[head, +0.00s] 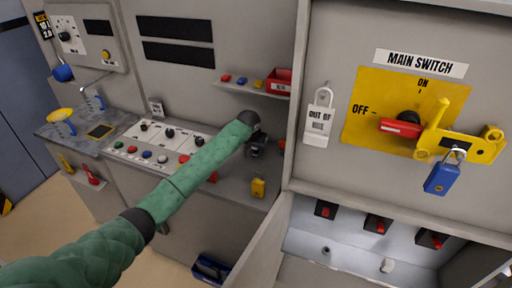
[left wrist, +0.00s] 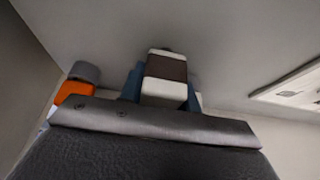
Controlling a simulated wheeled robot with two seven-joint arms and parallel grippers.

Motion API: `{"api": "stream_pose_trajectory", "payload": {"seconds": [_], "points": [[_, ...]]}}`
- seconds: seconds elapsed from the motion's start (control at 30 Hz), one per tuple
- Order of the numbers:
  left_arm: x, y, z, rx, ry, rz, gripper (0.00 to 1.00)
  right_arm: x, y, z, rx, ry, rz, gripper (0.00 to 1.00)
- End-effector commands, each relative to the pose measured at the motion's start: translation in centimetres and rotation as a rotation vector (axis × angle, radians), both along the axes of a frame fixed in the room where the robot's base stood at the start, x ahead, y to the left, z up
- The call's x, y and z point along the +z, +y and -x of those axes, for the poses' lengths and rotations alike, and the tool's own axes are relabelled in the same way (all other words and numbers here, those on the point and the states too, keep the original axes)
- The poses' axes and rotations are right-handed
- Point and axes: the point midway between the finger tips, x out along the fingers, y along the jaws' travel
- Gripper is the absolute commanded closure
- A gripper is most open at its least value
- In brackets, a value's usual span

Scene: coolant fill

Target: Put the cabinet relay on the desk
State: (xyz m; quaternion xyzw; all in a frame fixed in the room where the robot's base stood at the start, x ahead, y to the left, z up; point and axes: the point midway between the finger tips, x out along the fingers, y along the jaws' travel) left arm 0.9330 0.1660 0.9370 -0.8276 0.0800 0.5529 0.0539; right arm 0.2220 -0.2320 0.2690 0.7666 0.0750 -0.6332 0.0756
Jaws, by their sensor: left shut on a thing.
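My left gripper (head: 257,148) hangs over the right part of the grey desk (head: 232,192), below the small shelf, and the arm hides part of the desk. In the left wrist view it is shut on a white block with a brown band (left wrist: 166,72), which looks like the cabinet relay. The block is hardly visible in the head view, and I cannot tell whether it touches the desk. My right gripper is not in view.
A yellow block (head: 258,188) stands on the desk near the gripper. The shelf (head: 250,88) above holds a red bin (head: 278,80) and small parts. A button panel (head: 158,141) lies to the left. The open cabinet (head: 350,240) is at the right.

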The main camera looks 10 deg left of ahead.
Motion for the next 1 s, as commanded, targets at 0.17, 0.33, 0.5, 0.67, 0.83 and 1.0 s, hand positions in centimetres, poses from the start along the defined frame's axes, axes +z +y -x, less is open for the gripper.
{"api": "stream_pose_trajectory", "payload": {"seconds": [0.17, 0.33, 0.5, 0.67, 0.83, 1.0], "points": [[-0.1, 0.0, 0.0, 0.000, 0.000, 0.000, 0.82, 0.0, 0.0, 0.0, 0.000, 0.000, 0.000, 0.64], [-0.2, 0.0, 0.0, 0.000, 0.000, 0.000, 0.58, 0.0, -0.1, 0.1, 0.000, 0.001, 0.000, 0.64], [-0.2, 0.0, 0.0, 0.000, 0.000, 0.000, 0.58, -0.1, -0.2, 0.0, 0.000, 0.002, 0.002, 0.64], [0.3, 0.0, 0.1, -0.001, -0.001, 0.000, 0.58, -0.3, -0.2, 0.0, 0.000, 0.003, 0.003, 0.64], [2.3, 0.2, 1.0, -0.001, -0.002, 0.001, 0.58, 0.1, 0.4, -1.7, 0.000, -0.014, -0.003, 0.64], [5.4, 0.4, 2.3, 0.000, -0.003, 0.001, 0.58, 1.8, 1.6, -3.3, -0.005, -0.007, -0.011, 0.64]]}}
